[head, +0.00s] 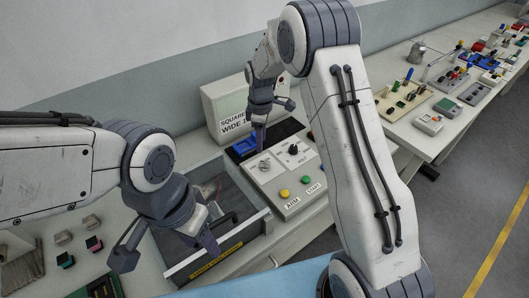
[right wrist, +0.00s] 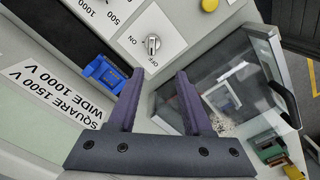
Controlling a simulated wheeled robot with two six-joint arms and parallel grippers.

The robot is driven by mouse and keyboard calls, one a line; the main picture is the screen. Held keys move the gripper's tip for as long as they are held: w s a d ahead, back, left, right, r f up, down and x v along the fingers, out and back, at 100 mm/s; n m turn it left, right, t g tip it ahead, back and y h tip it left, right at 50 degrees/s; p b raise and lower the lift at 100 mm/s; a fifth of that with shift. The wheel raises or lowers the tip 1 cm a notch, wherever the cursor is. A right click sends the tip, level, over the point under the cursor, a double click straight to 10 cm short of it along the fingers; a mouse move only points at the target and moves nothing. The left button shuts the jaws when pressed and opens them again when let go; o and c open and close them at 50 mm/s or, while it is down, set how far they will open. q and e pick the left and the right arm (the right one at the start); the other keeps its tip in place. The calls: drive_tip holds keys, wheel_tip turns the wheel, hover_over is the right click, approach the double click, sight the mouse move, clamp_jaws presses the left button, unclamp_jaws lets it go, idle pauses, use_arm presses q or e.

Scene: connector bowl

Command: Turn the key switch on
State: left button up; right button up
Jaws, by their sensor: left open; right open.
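The key switch (head: 264,167) is a round silver switch on the light control panel, and it also shows in the right wrist view (right wrist: 152,43) with ON and OFF printed around it. I cannot tell for sure which label its key points to. My right gripper (head: 261,148) is just above and behind the switch; in the right wrist view (right wrist: 160,75) its purple fingers are apart, with nothing between them and the switch beyond their tips. My left gripper (head: 166,252) is open and empty over the front of the glass-topped drawer, away from the switch.
The panel also has a black VOLT dial (head: 293,150), a yellow button (head: 284,193) and a green button (head: 305,180). A blue connector (right wrist: 103,74) lies beside the right gripper. A labelled box (head: 228,108) stands behind. The glass-lidded tray (head: 250,231) is left of the panel.

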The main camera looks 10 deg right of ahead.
sight(265, 162)
drive_tip(key=f+p, duration=0.1)
drive_tip(key=f, duration=0.3)
drive_tip(key=d+f+p, duration=0.1)
drive_tip(key=f, duration=0.2)
drive_tip(key=w+f+p, duration=0.1)
drive_tip(key=f, duration=0.3)
drive_tip(key=shift+w+d+f+p, duration=0.1)
drive_tip(key=shift+d+f+p, duration=0.15)
drive_tip(key=shift+f+p, duration=0.1)
clamp_jaws()
